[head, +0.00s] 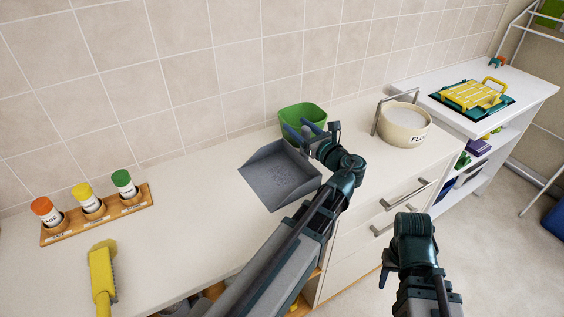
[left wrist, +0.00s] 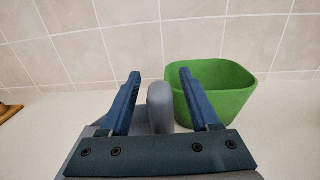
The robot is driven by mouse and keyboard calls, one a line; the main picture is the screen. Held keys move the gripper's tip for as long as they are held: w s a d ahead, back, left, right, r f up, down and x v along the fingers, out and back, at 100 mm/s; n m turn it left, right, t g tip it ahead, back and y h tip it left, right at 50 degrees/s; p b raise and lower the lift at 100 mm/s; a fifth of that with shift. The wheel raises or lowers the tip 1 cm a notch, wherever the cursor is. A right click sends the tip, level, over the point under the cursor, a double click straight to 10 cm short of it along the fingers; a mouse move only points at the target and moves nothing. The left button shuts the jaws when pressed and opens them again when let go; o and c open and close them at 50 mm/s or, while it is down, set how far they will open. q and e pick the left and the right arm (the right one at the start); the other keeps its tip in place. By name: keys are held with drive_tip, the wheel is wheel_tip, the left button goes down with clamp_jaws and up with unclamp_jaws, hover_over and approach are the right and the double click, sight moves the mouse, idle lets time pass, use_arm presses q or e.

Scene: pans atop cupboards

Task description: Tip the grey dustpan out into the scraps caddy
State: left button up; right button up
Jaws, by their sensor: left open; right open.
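The grey dustpan (head: 268,178) lies on the white counter, with small bluish bits on its pan. Its handle (left wrist: 160,105) stands between the two blue fingers of my open left gripper (left wrist: 158,80) in the left wrist view, with no clear sign of a grip. In the head view, my left gripper (head: 312,130) is at the dustpan's back right, partly hiding the handle. The green scraps caddy (head: 303,113) stands just behind it by the wall; it also shows in the left wrist view (left wrist: 215,100). My right gripper (head: 408,265) is open and empty in front of the drawers.
A beige flour tub (head: 404,127) stands to the right of the caddy.

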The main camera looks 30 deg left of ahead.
use_arm(q)
drive_tip(key=shift+d+r, duration=0.1)
drive_tip(key=shift+d, duration=0.15)
clamp_jaws()
idle(1.2)
